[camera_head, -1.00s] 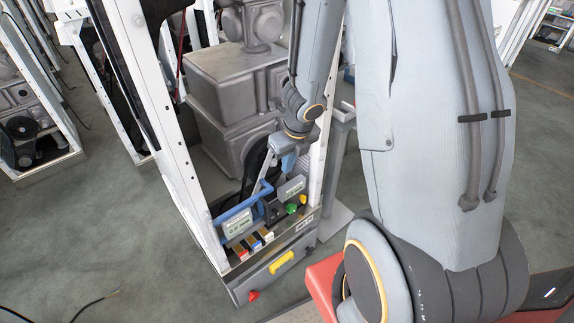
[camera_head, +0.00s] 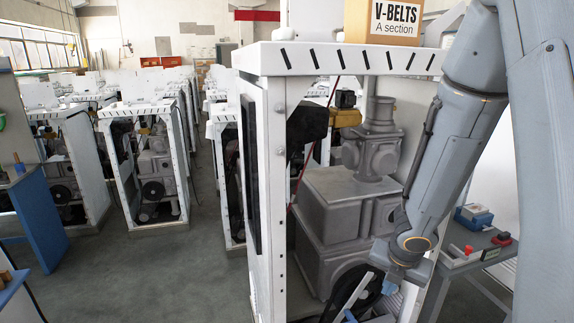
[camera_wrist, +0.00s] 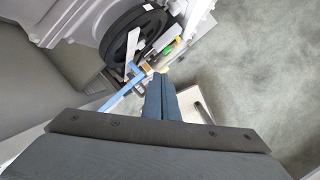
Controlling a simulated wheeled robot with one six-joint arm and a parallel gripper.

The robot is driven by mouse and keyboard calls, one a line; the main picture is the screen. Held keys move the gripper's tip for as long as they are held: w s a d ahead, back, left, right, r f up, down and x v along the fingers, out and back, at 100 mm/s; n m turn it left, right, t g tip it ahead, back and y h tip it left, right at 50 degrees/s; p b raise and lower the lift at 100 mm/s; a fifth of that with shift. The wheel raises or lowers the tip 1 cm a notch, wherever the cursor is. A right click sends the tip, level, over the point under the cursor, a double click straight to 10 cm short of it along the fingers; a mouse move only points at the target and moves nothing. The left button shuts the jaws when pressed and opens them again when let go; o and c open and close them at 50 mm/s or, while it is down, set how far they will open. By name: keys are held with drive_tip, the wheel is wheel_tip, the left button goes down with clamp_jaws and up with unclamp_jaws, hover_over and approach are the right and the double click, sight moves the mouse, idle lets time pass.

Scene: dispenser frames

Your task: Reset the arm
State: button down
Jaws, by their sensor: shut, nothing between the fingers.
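My gripper shows in the wrist view (camera_wrist: 160,88), with its two dark blue fingers pressed together and nothing between them. Below and beyond the fingertips in that view are a blue bar (camera_wrist: 122,92) and a black pulley wheel (camera_wrist: 135,35). In the head view my arm hangs down at the right, in front of the open dispenser frame (camera_head: 268,180).
A box marked V-BELTS (camera_head: 385,22) sits on top of the frame. Grey machinery (camera_head: 345,210) fills the frame close behind my arm. A grey side table (camera_head: 465,255) stands at the right with a blue box (camera_head: 473,217). The floor (camera_head: 170,275) at the left is open.

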drive_tip(key=s+a+r+m+g+b, duration=0.1)
drive_tip(key=s+a+m+b, duration=0.2)
drive_tip(key=m, duration=1.1)
drive_tip(key=s+a+m+g+y+b, duration=0.1)
drive_tip(key=s+a+m+b, duration=0.2)
drive_tip(key=m, duration=1.2)
drive_tip(key=s+a, duration=0.1)
drive_tip(key=s, duration=0.2)
drive_tip(key=shift+s+a+r, duration=0.15)
drive_tip(key=shift+a+r, duration=0.2)
drive_tip(key=shift+r, duration=0.05)
drive_tip(key=shift+a, duration=0.1)
